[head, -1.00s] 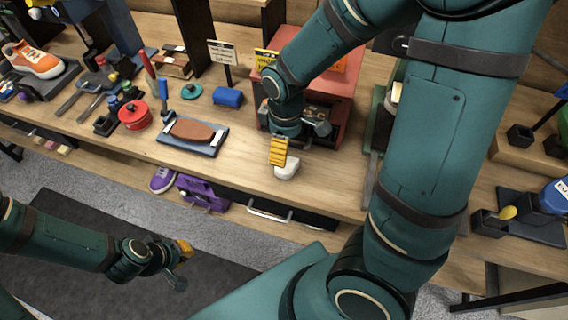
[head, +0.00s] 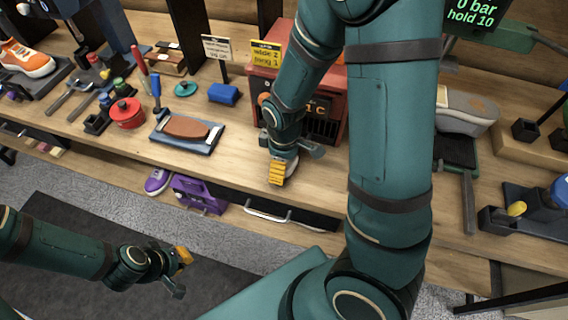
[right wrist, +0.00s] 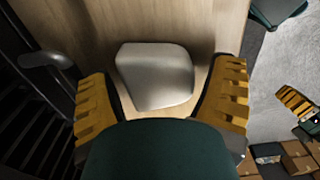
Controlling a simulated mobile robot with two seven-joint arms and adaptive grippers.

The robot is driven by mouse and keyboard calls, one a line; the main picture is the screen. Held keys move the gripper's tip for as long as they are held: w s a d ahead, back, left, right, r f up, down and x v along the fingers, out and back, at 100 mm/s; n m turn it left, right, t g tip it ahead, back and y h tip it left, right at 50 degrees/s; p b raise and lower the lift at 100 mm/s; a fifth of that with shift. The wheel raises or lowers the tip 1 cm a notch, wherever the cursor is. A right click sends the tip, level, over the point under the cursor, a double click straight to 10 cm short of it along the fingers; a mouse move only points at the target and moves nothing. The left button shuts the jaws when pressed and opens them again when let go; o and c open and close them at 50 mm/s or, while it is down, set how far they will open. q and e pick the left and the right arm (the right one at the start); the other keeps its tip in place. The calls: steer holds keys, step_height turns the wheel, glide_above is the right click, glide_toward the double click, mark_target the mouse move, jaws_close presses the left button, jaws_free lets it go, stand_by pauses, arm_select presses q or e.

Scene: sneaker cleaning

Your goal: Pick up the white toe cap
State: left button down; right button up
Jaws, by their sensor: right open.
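The white toe cap (right wrist: 155,75) lies on the wooden bench top in the right wrist view. In the head view only a small pale part of it (head: 291,168) shows, mostly covered by my right gripper. My right gripper (head: 278,174) is low over the bench's front part. In the right wrist view its yellow-padded fingers (right wrist: 160,100) are spread wide, one on each side of the toe cap, with gaps between. My left gripper (head: 180,272) hangs off the bench, over the dark floor mat; its finger opening is not clear.
A red box (head: 328,122) with a dark grille stands just behind my right gripper. A blue block (head: 223,94), a tray with a brown sole (head: 187,128) and a red pot (head: 127,113) are to the left. A grey-white shoe (head: 466,111) is at the right.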

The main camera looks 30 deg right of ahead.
steer(key=c, duration=1)
steer(key=shift+r, duration=0.1)
